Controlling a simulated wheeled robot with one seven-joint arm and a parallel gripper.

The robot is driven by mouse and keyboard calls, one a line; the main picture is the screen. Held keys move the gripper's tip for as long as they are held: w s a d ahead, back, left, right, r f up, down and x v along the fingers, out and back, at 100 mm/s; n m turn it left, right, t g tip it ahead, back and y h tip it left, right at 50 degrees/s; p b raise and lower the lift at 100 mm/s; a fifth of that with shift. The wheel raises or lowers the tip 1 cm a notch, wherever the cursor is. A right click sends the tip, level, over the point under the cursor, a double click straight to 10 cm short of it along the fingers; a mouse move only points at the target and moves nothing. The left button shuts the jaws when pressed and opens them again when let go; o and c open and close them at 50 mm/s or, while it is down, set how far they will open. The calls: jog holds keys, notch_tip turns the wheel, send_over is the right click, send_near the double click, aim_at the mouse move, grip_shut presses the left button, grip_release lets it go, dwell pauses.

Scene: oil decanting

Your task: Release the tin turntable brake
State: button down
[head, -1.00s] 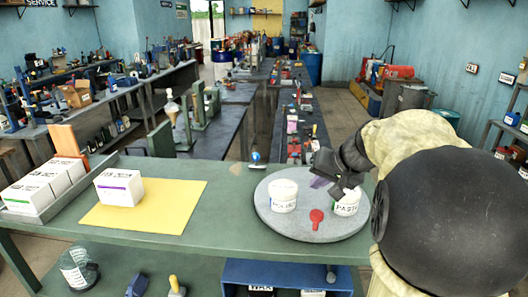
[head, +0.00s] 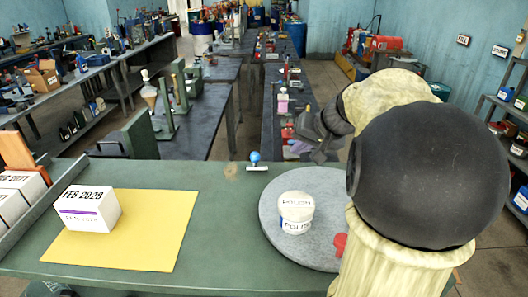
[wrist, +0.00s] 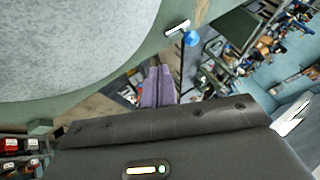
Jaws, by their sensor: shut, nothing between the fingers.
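The grey round turntable (head: 273,225) lies on the green bench and also shows in the wrist view (wrist: 70,50). A white tin marked POLISH (head: 296,213) stands on it. A red piece (head: 340,243) at its near side is partly hidden by my arm. A small blue-knobbed lever (head: 254,157) on a white plate stands at the bench's far edge, behind the turntable; its blue knob shows in the wrist view (wrist: 190,38). I cannot tell for certain that it is the brake. My gripper (head: 298,148) is shut and empty, right of the lever and apart from it, with purplish fingers (wrist: 158,85).
A white box (head: 90,208) with a purple stripe stands on a yellow mat (head: 150,245) at the left. More white boxes (head: 15,195) sit at the left edge. A dark workbench (head: 206,125) lies beyond. The bench between mat and turntable is clear.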

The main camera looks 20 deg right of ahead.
aim_at(255, 158)
jog(key=shift+s+d, duration=0.1)
jog(key=shift+s, duration=0.15)
jog(key=p+x, duration=0.2)
jog(key=x, duration=0.7)
jog(key=shift+w, duration=0.2)
jog(key=w+a+p, duration=0.2)
jog(key=shift+a+r+p, duration=0.1)
jog(key=shift+a+p, duration=0.15)
jog(key=shift+p, duration=0.1)
jog(key=shift+w+a, duration=0.2)
jog(key=shift+a, duration=0.25)
jog(key=shift+w, duration=0.1)
jog(key=shift+w+a, duration=0.35)
jog(key=shift+a, duration=0.5)
jog(key=shift+w+a, duration=0.3)
jog(key=shift+a, duration=0.6)
jog(key=shift+d, duration=0.1)
